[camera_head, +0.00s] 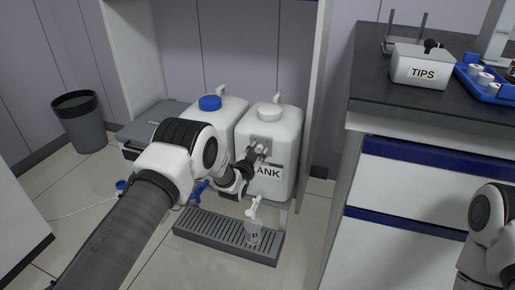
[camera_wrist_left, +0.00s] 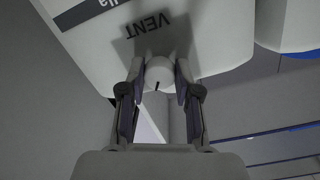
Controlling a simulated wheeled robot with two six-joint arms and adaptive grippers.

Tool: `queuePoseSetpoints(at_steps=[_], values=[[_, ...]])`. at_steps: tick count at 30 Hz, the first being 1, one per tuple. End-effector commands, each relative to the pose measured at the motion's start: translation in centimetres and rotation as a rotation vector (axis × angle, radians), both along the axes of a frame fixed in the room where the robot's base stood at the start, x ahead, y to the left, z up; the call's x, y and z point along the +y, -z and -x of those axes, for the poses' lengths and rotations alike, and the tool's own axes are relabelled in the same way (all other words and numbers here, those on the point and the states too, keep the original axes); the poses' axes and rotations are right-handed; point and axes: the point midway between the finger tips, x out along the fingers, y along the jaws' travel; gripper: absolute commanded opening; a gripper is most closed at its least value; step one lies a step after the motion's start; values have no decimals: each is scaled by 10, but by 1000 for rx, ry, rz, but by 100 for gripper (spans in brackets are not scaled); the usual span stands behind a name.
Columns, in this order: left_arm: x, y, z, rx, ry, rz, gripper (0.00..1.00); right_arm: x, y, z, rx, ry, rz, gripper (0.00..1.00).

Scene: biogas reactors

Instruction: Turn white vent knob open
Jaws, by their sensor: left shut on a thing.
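The white vent knob (camera_wrist_left: 159,75) is round with a short dark mark on its face, and it sits on the front of the white-capped tank (camera_head: 284,122), by the word VENT. My left gripper (camera_wrist_left: 160,88) is shut on the knob, with one finger on each side of it. In the head view my left gripper (camera_head: 258,155) is at the tank's front and partly covers its label. Only part of my right arm shows at the right edge of the head view; its gripper is out of view.
A blue-capped tank (camera_head: 210,103) stands to the left. A grey drip tray (camera_head: 200,232) with a clear cup (camera_head: 253,233) lies below the white tap (camera_head: 253,208). A counter with a TIPS box (camera_head: 420,68) and blue rack (camera_head: 468,72) is at right.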

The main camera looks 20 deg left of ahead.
Motion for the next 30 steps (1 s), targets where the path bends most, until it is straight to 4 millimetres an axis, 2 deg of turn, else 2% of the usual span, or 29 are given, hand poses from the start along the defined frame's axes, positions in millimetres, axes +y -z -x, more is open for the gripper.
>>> queuePoseSetpoints(at_steps=[12,28,29,30], values=[[-2,1,0,-4,2,-199,0,0,-8,0,0,0,0,40],[-2,2,1,-4,2,-225,0,0,-8,0,0,0,0,40],[-2,2,1,-4,2,-225,43,0,-8,0,0,0,0,40],[-2,2,1,-4,2,-224,57,0,-8,0,0,0,0,40]])
